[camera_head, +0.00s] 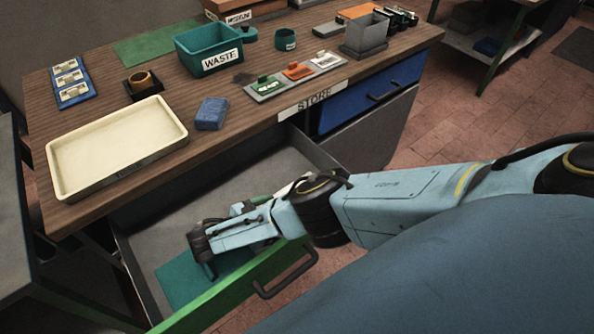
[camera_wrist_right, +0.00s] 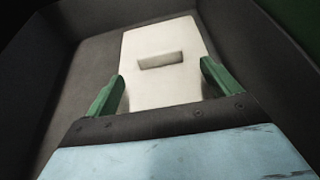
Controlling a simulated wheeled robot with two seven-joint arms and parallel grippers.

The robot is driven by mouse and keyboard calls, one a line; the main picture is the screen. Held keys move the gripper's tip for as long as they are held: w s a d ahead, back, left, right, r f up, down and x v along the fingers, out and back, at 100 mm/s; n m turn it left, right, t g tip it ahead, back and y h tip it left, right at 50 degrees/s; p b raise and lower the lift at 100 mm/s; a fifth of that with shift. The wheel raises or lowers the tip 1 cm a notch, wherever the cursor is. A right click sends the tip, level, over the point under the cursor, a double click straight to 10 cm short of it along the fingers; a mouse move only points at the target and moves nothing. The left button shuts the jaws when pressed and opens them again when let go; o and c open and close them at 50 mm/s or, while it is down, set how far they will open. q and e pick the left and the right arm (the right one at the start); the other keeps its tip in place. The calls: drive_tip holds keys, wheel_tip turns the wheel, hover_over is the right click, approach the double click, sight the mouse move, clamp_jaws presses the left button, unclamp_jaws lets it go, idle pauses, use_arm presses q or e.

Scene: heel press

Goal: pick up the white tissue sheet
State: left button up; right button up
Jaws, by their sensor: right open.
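A white, flat-topped piece (camera_wrist_right: 165,85) with a rectangular slot lies on the dark drawer floor in the right wrist view. I cannot tell whether it is the tissue sheet or a holder for it. My right gripper (camera_wrist_right: 164,82) has its two green fingers apart, one on each side of the near part of the white piece. I cannot tell if they touch it. In the head view my right gripper (camera_head: 207,260) reaches down into the open drawer (camera_head: 150,235), and the arm hides part of the inside. My left gripper is not in view.
The drawer has a green front (camera_head: 235,290) with a dark handle, and a teal mat (camera_head: 185,280) inside. Above it, the wooden table holds a cream tray (camera_head: 110,145), a blue block (camera_head: 211,113), a WASTE bin (camera_head: 208,45) and a grey holder (camera_head: 366,36).

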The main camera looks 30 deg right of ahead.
drive_tip(key=shift+r+x, duration=0.15)
drive_tip(key=shift+x, duration=1.2)
drive_tip(key=shift+r+x, duration=0.15)
drive_tip(key=shift+x, duration=1.2)
drive_tip(key=shift+d, duration=0.1)
drive_tip(key=c, duration=1.1)
drive_tip(key=shift+o, duration=0.2)
drive_tip(key=shift+r, duration=0.1)
